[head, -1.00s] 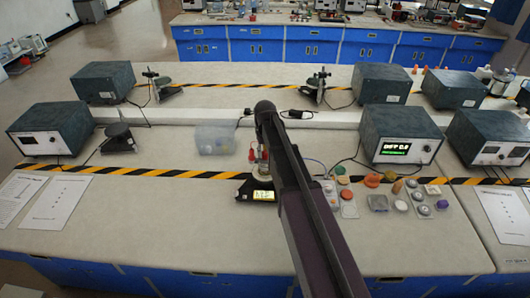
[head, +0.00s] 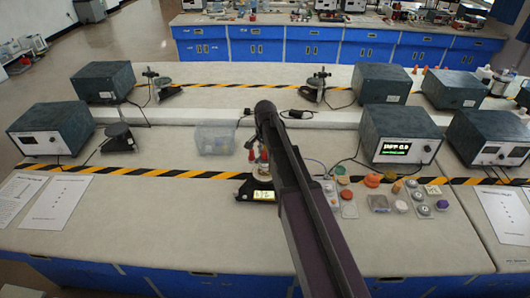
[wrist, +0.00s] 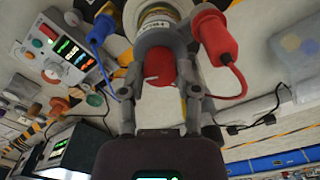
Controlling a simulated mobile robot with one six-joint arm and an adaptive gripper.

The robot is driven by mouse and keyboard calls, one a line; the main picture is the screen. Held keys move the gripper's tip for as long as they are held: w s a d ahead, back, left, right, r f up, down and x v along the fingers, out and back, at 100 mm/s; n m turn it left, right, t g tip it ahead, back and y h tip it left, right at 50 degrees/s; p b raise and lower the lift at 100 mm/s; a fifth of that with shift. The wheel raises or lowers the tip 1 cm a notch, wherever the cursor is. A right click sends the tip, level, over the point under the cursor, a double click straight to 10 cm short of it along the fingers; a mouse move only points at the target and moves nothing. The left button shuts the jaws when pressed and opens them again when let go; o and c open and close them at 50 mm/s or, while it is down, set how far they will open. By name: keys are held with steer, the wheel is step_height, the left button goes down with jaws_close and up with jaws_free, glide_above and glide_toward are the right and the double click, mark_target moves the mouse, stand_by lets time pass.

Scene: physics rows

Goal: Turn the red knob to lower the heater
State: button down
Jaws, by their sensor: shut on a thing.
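The red knob (wrist: 160,68) shows in the wrist view on the front of a grey round-bodied device (wrist: 165,38). It sits between the two fingers of my gripper (wrist: 160,88), which are closed in on its sides. A pale pointer mark shows on the knob's left side. A red plug (wrist: 215,38) and a blue plug (wrist: 101,28) stick out on either side of the device.
A clear plastic box (head: 214,138) stands left of my arm. Several small coloured parts (head: 373,180) lie to the right, before a dark instrument box (head: 400,134) with a lit green display. Paper sheets (head: 64,204) lie at the left.

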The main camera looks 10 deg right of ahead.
steer(key=shift+m, duration=0.8)
steer(key=shift+c, duration=1.7)
jaws_free()
steer(key=shift+n, duration=0.3)
